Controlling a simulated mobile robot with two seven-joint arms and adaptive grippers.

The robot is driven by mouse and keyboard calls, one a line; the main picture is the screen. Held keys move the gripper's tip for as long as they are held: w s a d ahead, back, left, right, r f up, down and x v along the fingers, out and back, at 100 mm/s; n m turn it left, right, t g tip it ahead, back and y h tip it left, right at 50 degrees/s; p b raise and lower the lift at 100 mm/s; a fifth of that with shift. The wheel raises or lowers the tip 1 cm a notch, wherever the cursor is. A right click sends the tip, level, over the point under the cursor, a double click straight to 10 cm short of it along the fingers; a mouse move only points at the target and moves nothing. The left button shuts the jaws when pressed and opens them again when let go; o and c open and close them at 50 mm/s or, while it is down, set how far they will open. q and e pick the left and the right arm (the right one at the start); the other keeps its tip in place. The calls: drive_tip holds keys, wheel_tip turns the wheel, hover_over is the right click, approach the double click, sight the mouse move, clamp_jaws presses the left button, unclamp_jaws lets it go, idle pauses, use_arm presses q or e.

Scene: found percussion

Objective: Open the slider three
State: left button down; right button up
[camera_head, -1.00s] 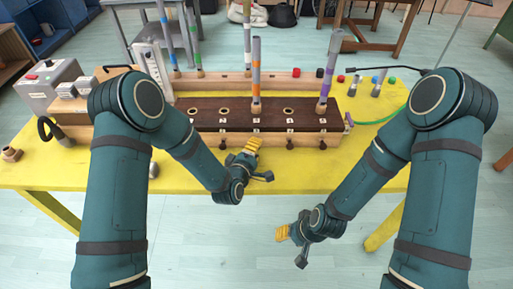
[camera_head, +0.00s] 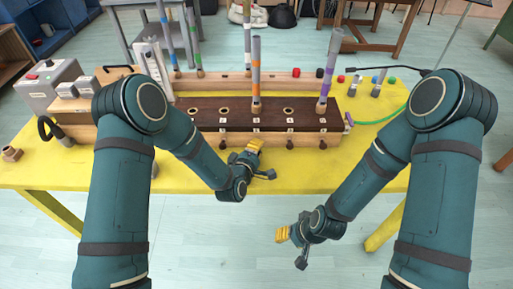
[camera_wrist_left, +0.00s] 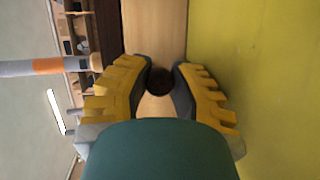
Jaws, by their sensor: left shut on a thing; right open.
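A long box (camera_head: 272,142) with a dark top, pale wooden front and several numbered holes stands on the yellow table. Dark slider knobs stick out of its front, one of them at the right (camera_head: 322,145). My left gripper (camera_head: 254,146) is at the front, below the orange-banded tube, where slider three appears to be. In the left wrist view its yellow-padded fingers stand on both sides of a dark round slider knob (camera_wrist_left: 160,77), and it is shut on it. The number is hidden there. My right gripper (camera_head: 282,235) is open and empty, in front of the table edge.
An orange-banded tube (camera_head: 256,75) and a purple-banded tube (camera_head: 329,70) stand upright in the box. A grey control box (camera_head: 52,83) is at the left. Small coloured caps and a green cable (camera_head: 378,122) lie at the right. The table's front strip (camera_head: 345,178) is clear.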

use_arm(q)
drive_tip(key=shift+s+r, duration=0.1)
drive_tip(key=shift+s, duration=0.95)
drive_tip(key=shift+w, duration=0.15)
use_arm(e)
drive_tip(key=shift+s, duration=0.5)
use_arm(q)
drive_tip(key=c, duration=1)
unclamp_jaws()
drive_tip(key=shift+c, duration=0.2)
